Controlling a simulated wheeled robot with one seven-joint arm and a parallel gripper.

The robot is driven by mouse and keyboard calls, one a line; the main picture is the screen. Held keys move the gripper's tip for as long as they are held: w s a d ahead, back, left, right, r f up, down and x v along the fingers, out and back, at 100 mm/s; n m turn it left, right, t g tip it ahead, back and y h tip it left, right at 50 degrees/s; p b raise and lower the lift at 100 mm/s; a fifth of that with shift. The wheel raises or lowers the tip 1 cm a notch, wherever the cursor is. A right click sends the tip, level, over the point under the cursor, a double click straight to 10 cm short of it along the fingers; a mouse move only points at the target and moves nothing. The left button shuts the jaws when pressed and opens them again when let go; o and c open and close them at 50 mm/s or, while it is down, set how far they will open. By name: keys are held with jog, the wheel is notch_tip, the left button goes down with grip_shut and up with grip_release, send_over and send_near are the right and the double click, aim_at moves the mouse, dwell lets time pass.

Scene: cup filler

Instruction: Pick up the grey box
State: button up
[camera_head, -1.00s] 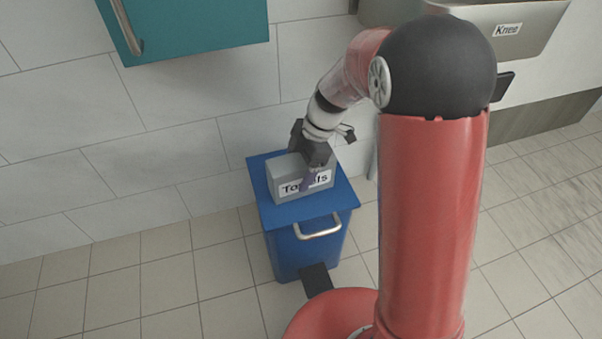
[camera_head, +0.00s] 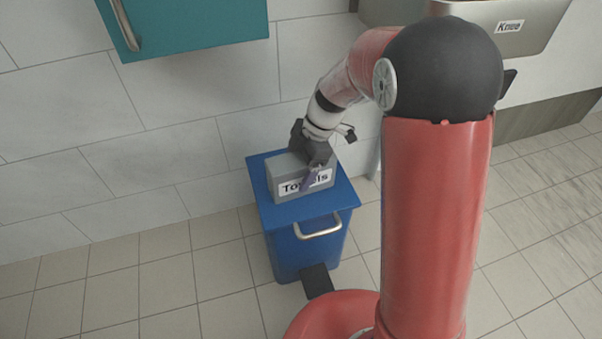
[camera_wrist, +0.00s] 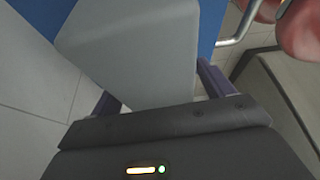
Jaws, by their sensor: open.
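The grey box (camera_head: 287,172) with a "Towels" label sits on the lid of the blue bin (camera_head: 330,201). In the wrist view the grey box (camera_wrist: 130,45) fills the upper middle. My gripper (camera_head: 309,180) points down at the box from above and hides part of its top and label. In the wrist view my gripper (camera_wrist: 160,92) is open, with one purple finger on each side of the box's near end. Whether the fingers touch the box cannot be told.
A tiled wall (camera_head: 180,130) stands behind the bin. A teal cabinet (camera_head: 190,25) hangs at upper left, and a metal sink unit labelled "Knee" (camera_head: 510,27) is at upper right. The bin has a metal handle (camera_head: 318,230) and a dark pedal (camera_head: 317,279). Floor at left is clear.

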jog(key=shift+c, duration=0.4)
jog(key=c, duration=1.1)
jog(key=shift+r, duration=0.2)
